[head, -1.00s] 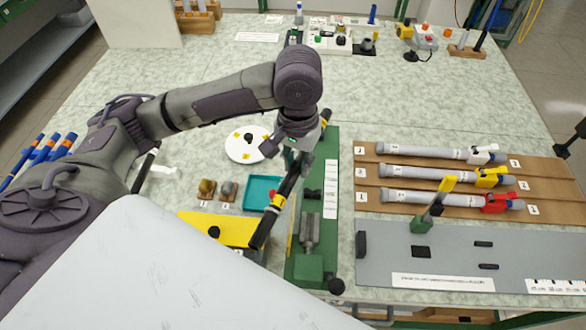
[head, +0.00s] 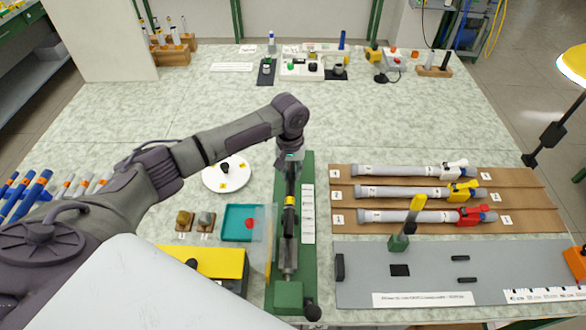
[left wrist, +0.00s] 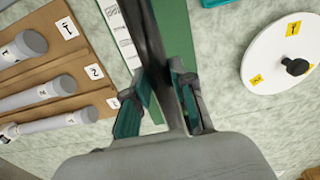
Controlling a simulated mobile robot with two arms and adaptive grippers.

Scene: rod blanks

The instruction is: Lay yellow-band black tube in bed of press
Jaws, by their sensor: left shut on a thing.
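The black tube (head: 288,222) with a yellow band (head: 290,200) lies lengthwise over the green press (head: 309,265). Its near end is close to the press's grey ram (head: 289,259); I cannot tell whether it rests in the bed or hovers just above. My left gripper (head: 291,166) is shut on the tube near its far end. In the left wrist view the gripper's fingers (left wrist: 163,105) stand either side of the dark tube (left wrist: 147,35), with the green press base (left wrist: 176,30) beneath. The bed under the tube is mostly hidden. My right gripper is not in view.
A clear panel (head: 262,245) stands along the press's left side, near a teal tray (head: 229,236) and yellow box (head: 210,260). A white disc (head: 213,184) is farther left. Grey tubes (head: 400,171) lie on brown racks at right.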

